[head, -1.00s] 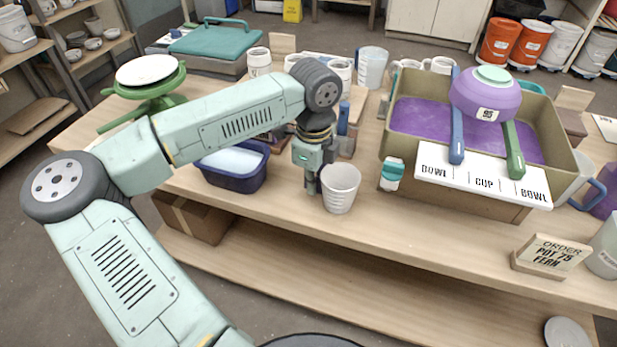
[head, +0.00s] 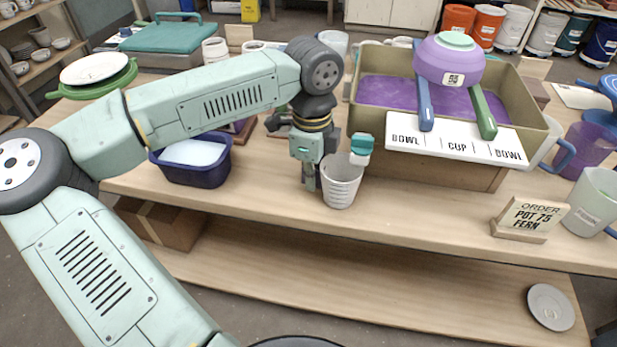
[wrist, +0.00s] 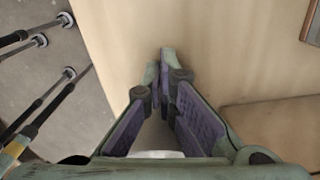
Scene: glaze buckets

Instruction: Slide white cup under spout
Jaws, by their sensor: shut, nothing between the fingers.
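The white ribbed cup (head: 341,186) stands upright on the table near its front edge, just left of the glaze basin. My gripper (head: 310,184) is shut and empty, pointing down close against the cup's left side; whether they touch is unclear. In the wrist view the fingertips (wrist: 160,62) meet over bare tabletop. A white edge at the bottom of that view may be the cup. A teal-and-white fitting (head: 361,148) is at the basin's front left corner, just behind and right of the cup. I cannot tell whether it is the spout.
The basin (head: 357,118) holds purple glaze, with a purple bowl (head: 449,62) and two handles above it. A lettered white board (head: 455,140) lies along its front. A blue tub (head: 193,160) stands left of my gripper. An order sign (head: 531,219) stands at right.

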